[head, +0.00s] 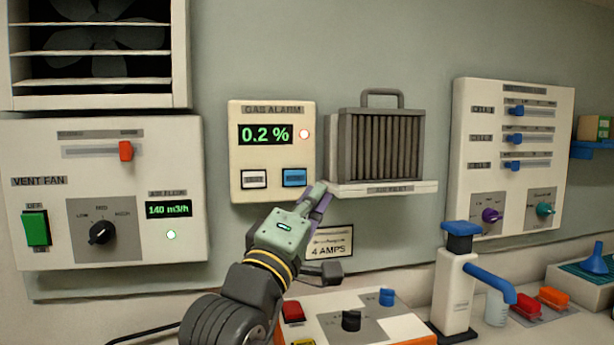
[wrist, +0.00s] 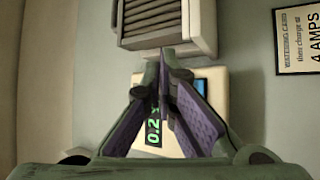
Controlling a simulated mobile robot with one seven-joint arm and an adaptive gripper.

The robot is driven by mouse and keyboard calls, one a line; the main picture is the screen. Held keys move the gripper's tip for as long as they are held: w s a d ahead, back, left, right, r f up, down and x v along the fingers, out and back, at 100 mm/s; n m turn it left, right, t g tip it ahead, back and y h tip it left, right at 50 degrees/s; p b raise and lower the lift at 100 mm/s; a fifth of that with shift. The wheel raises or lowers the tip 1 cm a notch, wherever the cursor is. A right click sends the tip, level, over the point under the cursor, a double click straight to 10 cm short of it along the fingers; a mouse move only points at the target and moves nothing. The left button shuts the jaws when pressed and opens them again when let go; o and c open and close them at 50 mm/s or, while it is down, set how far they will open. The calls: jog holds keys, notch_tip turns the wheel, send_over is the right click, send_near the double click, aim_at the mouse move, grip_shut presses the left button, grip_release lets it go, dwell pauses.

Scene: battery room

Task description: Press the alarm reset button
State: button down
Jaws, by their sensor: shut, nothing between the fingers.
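The gas alarm panel (head: 240,150) is a cream box on the wall. Below are a white button (head: 254,179) and a blue button (head: 294,178), with labels too small to read. My gripper (head: 318,190) is shut and empty, with its tips just right of and below the blue button. In the wrist view, my shut fingers (wrist: 168,52) partly cover the panel. The blue button (wrist: 201,85) shows beside them. I cannot tell whether the tips touch anything.
A shelf (head: 400,188) with a ribbed grey filter (head: 380,145) juts out just right of the gripper. The vent fan panel (head: 60,150) is at left and a slider panel (head: 560,110) at right. A box with knobs (head: 385,325) and a pump dispenser (head: 455,290) stand below.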

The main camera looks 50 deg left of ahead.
aim_at(295, 178)
jog(key=shift+s+r, duration=0.1)
jog(key=shift+s, duration=0.05)
jog(key=shift+w+a, duration=0.7)
jog(key=shift+a, duration=0.6)
jog(key=shift+w+a, duration=0.7)
jog(key=shift+a, duration=0.6)
jog(key=shift+w+a, duration=0.7)
jog(key=shift+a, duration=0.6)
jog(key=shift+w+a, duration=0.2)
jog(key=shift+a, duration=0.15)
jog(key=shift+w+a+p, duration=0.15)
jog(key=shift+a+p, duration=0.25)
jog(key=shift+s+d, duration=0.4)
jog(key=shift+d, duration=0.35)
